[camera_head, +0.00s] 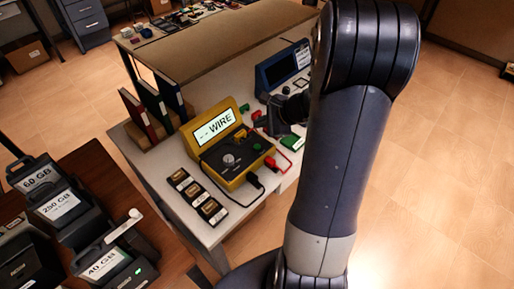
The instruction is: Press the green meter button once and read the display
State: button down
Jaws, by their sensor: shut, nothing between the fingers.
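The yellow meter (235,172) stands on the white bench, tilted in the picture. Its lit display (213,126) reads "-- WIRE". Below the display is a dark panel with a round grey knob (228,159). Red and black leads come off the meter's front right. My gripper (268,122), dark and partly hidden by my arm, is shut and empty just right of the meter's upper right side. I cannot tell whether it touches anything.
A blue instrument (276,72) stands behind my gripper. A green item (293,142) lies right of the meter. Three dark labelled blocks (196,190) lie in front of it. Binders (139,118) stand at left. Drives marked in GB (62,206) fill the brown table. Floor is clear at right.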

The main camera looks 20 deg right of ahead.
notch_tip(320, 180, down, 7)
jog(key=b, duration=0.5)
jog(key=shift+f+b, duration=0.2)
jog(key=shift+b, duration=0.15)
dwell(1.5)
jog(key=shift+f+b, duration=0.4)
jog(key=shift+b, duration=0.15)
jog(key=shift+f+b, duration=0.5)
dwell(0.4)
jog(key=shift+r, duration=0.1)
jog(key=shift+r+p, duration=0.7)
jog(key=shift+r, duration=0.15)
jog(key=shift+r, duration=0.1)
jog(key=shift+r+p, duration=2)
jog(key=shift+r, duration=0.4)
